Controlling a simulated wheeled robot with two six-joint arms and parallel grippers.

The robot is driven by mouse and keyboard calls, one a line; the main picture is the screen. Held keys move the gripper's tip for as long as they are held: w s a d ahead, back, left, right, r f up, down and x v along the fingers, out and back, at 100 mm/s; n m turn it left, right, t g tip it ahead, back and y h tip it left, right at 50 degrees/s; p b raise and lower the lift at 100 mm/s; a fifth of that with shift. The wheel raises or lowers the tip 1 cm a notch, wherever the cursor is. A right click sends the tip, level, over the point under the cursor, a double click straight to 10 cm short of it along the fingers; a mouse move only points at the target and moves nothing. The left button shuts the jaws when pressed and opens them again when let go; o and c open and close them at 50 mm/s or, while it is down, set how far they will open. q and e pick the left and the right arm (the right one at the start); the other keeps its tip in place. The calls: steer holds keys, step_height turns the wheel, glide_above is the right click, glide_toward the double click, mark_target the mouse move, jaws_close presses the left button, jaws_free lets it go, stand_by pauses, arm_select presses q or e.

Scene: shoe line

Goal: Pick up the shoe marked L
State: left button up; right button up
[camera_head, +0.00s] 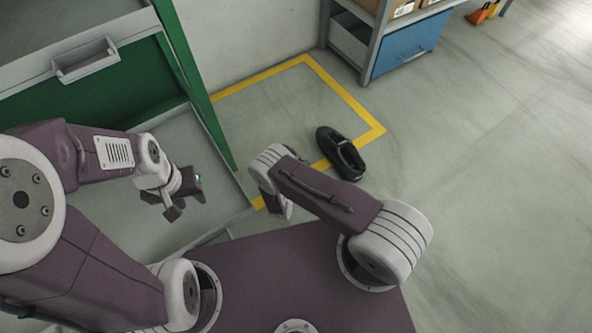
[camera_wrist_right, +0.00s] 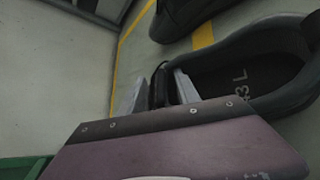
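The shoe marked L (camera_wrist_right: 262,70) is black, with "43 L" on its insole, and fills the right of the right wrist view. In the head view only a dark bit of it (camera_head: 292,151) shows behind my right arm. My right gripper (camera_wrist_right: 160,88) has its two fingers apart on either side of the shoe's rim; a firm grip is not visible. In the head view my right arm hides most of that gripper. A second black shoe (camera_head: 340,153) lies farther off, also at the top of the wrist view (camera_wrist_right: 185,18). My left gripper (camera_head: 185,204) is open and empty at left.
A yellow floor line (camera_head: 345,97) runs around and between the shoes. A green-and-grey rack (camera_head: 190,75) stands at left, near my left arm. A shelf unit with a blue drawer (camera_head: 405,48) stands at the back.

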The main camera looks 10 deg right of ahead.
jaws_close()
steer(key=shift+s, duration=0.15)
stand_by(1.2)
